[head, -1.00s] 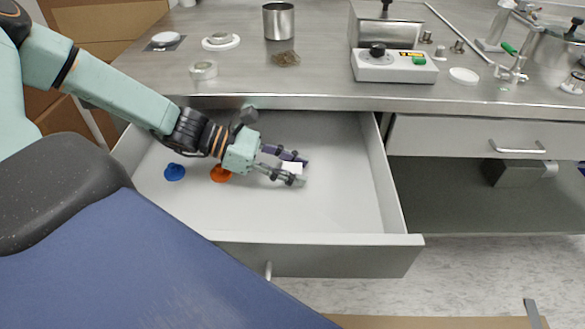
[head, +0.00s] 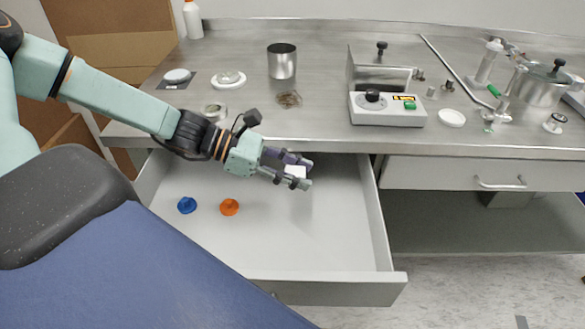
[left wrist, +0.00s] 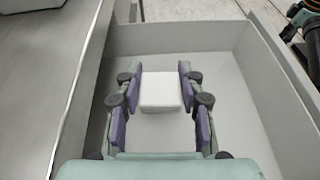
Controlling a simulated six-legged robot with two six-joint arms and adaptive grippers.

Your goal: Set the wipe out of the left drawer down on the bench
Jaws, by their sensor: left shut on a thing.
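The wipe is a small white folded block (head: 295,171), held between the fingertips of my left gripper (head: 296,172). The left wrist view shows the wipe (left wrist: 161,92) between the two purple-padded fingers of the gripper (left wrist: 160,95). The gripper is over the open left drawer (head: 384,235), near the bench's front edge. The bench (head: 330,120) is a steel top behind the drawer. My right gripper is in neither view.
A blue knobbed piece (head: 187,205) and an orange one (head: 229,207) lie in the drawer. Bare steel lies between the clump and the box.

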